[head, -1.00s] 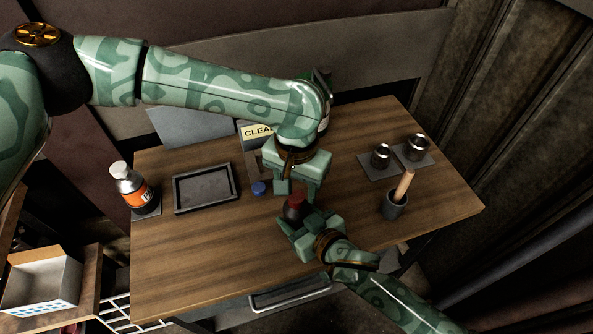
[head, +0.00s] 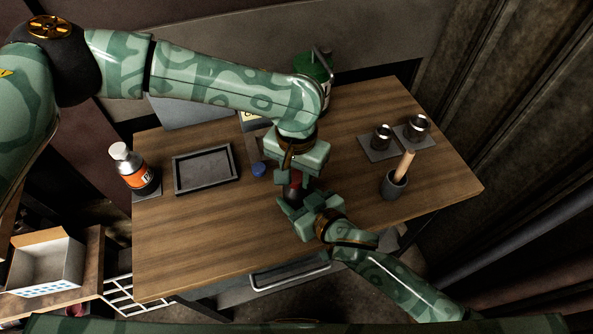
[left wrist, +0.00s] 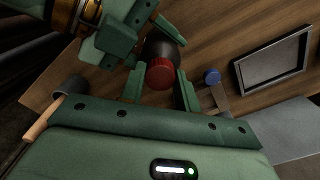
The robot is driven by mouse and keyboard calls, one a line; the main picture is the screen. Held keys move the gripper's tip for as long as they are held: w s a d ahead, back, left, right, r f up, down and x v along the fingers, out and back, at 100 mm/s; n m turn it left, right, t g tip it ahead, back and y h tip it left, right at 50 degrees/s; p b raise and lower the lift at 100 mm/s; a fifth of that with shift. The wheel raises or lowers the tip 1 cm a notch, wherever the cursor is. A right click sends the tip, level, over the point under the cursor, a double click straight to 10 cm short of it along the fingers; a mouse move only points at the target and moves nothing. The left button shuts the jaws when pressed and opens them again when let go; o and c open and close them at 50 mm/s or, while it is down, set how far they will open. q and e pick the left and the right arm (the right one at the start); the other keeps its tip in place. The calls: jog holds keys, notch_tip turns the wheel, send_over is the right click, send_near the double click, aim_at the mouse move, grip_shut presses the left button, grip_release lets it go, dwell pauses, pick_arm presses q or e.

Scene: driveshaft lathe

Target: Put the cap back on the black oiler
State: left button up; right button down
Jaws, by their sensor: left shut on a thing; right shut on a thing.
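The black oiler (left wrist: 162,47) is a dark bottle, with the red cap (left wrist: 159,74) at its end in the left wrist view. The cap lines up with the bottle; I cannot tell how firmly it sits. My left gripper (left wrist: 161,84) is shut on the red cap, one finger on each side. In the head view, my left gripper (head: 291,182) comes down from above and hides most of the cap and oiler. My right gripper (head: 296,203) is shut on the oiler's body from the front right, just above the table. It also shows in the left wrist view (left wrist: 130,45).
A blue cap-like piece (head: 259,170) lies just left of the grippers. A grey tray (head: 206,190) and an orange-labelled bottle (head: 135,172) stand left. A dark pot with a wooden handle (head: 394,187) and metal cups (head: 381,138) stand right. The table's front left is clear.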

pick_arm(q)
jog(key=m, duration=0.9)
jog(key=shift+m, duration=0.3)
jog(key=m, duration=1.1)
jog(key=o, duration=1.1)
jog(key=shift+r, duration=2.2)
jog(key=shift+c, duration=0.2)
